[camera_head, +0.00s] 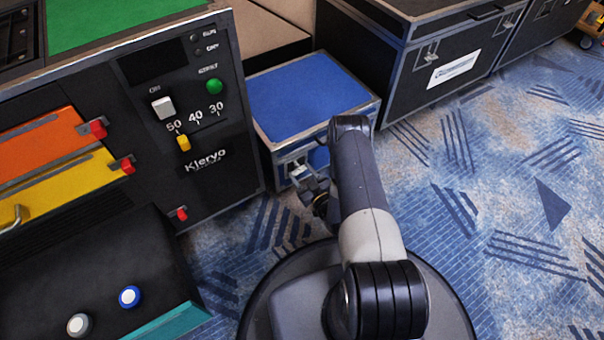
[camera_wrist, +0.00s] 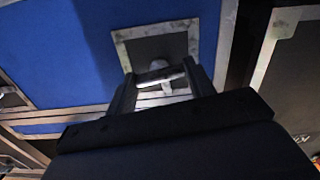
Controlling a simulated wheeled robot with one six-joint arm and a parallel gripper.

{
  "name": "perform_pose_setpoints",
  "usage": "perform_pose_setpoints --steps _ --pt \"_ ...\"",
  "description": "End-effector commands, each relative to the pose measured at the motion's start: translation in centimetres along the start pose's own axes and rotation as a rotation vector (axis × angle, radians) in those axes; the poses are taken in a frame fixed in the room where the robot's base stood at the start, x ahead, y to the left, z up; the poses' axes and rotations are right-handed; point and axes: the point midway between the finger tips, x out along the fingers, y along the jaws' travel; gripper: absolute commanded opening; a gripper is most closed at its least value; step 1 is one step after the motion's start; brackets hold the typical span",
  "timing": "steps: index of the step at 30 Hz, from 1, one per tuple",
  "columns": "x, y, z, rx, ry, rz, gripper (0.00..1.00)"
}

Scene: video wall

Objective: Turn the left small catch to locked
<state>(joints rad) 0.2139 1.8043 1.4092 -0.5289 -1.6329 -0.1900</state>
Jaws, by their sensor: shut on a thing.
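A low case with a blue top (camera_head: 305,105) and metal edges stands on the carpet. A small metal catch (camera_head: 299,172) shows on its front, towards the left. In the wrist view, the pale catch (camera_wrist: 162,76) sits on a dark plate with a square metal frame, against the blue panel. My gripper (camera_head: 312,186) is at the case's front; in the wrist view its two dark fingers (camera_wrist: 160,86) are on either side of the catch and shut on it. The arm covers the front's right part. The catch's exact angle is hard to tell.
A black panel (camera_head: 205,160) with knobs, red tabs (camera_head: 127,164) and orange and yellow drawers stands at left. A black console (camera_head: 90,275) with two round buttons is at lower left. A large black trunk (camera_head: 400,85) stands behind right. The patterned carpet (camera_head: 500,210) at right is clear.

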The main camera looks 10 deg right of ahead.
Motion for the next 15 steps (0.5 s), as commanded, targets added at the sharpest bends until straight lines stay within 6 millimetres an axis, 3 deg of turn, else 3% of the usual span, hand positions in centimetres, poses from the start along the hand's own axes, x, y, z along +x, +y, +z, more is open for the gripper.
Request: perform_pose_setpoints --steps 15 --pt "0.02 -0.01 -0.01 0.17 0.0 -0.001 0.28"
